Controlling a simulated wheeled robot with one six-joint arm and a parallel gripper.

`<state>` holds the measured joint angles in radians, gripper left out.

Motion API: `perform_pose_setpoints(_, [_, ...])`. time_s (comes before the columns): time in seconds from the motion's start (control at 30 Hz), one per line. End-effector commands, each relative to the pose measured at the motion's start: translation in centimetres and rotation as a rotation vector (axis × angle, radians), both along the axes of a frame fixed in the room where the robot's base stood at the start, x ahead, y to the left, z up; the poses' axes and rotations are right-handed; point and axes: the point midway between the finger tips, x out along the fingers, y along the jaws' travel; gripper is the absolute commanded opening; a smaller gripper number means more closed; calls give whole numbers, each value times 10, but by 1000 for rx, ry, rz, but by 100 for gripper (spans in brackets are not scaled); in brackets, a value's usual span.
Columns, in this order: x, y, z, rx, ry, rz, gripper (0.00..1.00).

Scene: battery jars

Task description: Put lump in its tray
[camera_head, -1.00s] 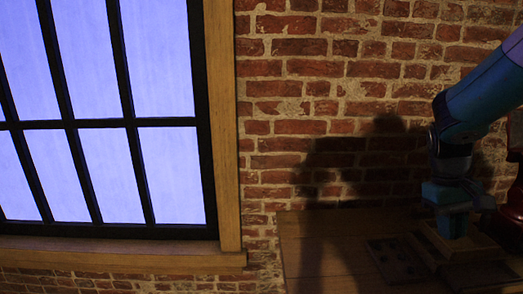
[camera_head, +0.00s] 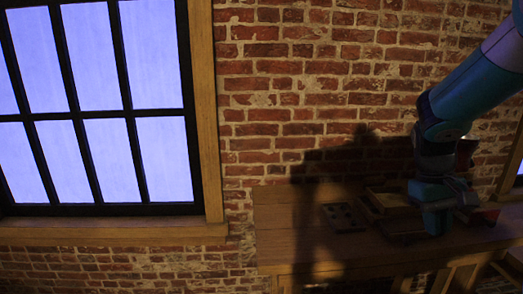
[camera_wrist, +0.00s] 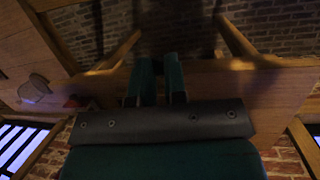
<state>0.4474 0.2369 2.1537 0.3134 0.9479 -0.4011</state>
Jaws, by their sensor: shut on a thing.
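My gripper (camera_head: 436,222) hangs over the right part of the wooden bench in the head view. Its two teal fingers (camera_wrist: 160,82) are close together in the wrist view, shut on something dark. I take this to be the lump, but its shape is lost in shadow. A shallow wooden tray (camera_head: 386,200) stands on the bench just left of the gripper. A darker, low tray-like shape (camera_head: 402,228) lies in front of it, partly in shadow. I cannot tell which is the lump's tray.
The bench (camera_head: 285,225) is bare at its left end. A dark plate with round marks (camera_head: 342,217) lies left of the trays. A brick wall (camera_head: 300,90) closes the back.

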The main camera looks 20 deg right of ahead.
Motion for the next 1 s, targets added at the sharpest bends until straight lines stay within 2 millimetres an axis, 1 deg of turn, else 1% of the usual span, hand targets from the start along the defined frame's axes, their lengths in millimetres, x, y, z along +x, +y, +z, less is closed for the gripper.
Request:
perform_pose_setpoints(0.03, [6,3,-7,0,4,13,0])
perform_pose_setpoints(0.27, [26,14,-32,-6,7,47,0])
perform_pose_setpoints(0.47, [51,37,-67,-11,10,101,0])
perform_pose_setpoints(0.57, [64,55,-90,-12,10,134,0])
perform_pose_setpoints(0.67, [77,79,-119,-11,12,174,0])
perform_pose_setpoints(0.77, [88,111,-156,-10,13,221,0])
perform_pose_setpoints(0.8, [91,124,-171,-9,12,238,0])
perform_pose_setpoints(0.9, [93,152,-203,-6,9,270,0])
perform_pose_setpoints(1.0, [92,172,-225,-2,5,290,0])
